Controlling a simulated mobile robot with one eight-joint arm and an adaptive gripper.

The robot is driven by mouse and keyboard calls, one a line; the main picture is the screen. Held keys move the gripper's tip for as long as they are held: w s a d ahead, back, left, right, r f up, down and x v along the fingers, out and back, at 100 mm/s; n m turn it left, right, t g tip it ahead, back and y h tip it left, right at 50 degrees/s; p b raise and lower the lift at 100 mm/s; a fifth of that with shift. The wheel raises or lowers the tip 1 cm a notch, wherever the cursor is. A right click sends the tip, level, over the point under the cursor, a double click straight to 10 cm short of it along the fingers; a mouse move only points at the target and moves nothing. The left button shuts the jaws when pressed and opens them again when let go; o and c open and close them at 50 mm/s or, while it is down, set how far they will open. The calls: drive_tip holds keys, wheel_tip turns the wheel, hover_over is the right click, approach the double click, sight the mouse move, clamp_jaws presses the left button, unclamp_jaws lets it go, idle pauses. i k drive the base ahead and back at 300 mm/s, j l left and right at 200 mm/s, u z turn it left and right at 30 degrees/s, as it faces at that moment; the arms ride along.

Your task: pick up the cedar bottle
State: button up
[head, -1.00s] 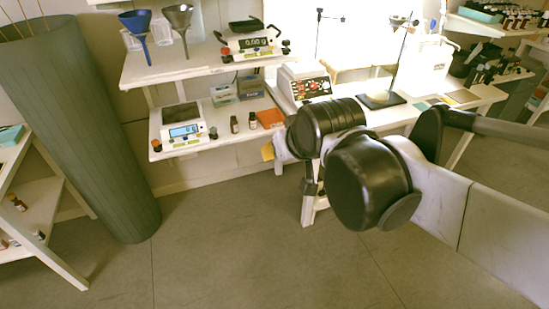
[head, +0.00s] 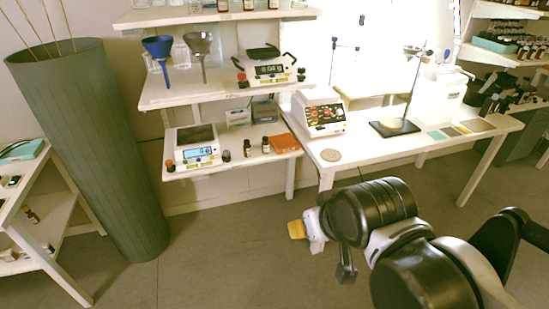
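No label is readable, so I cannot tell which bottle is cedar. Two small dark bottles with pale labels stand on the lower wall shelf, a left bottle (head: 247,148) and a right bottle (head: 265,145). More dark bottles (head: 248,5) stand on the top shelf, cut by the picture edge. A brown bottle (head: 32,216) is on the left rack, seemingly tilted or lying. My gripper (head: 345,268) seems to be the dark part hanging below my wrist, over the floor in front of the shelves. Its fingers are not clear, and no bottle shows in it.
A scale (head: 195,152) and an orange pad (head: 283,143) share the lower shelf (head: 230,167). Funnels and another scale (head: 268,72) stand above. A white table (head: 400,143) holds an instrument (head: 320,113) and a stand. A tall green cylinder (head: 90,150) stands left. Open floor (head: 220,260) lies between.

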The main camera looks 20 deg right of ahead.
sight(265, 146)
drive_tip(key=i+j, duration=0.15)
drive_tip(key=j, duration=0.2)
drive_tip(key=i+j, duration=0.35)
drive_tip(key=j, duration=0.3)
drive_tip(key=z, duration=0.05)
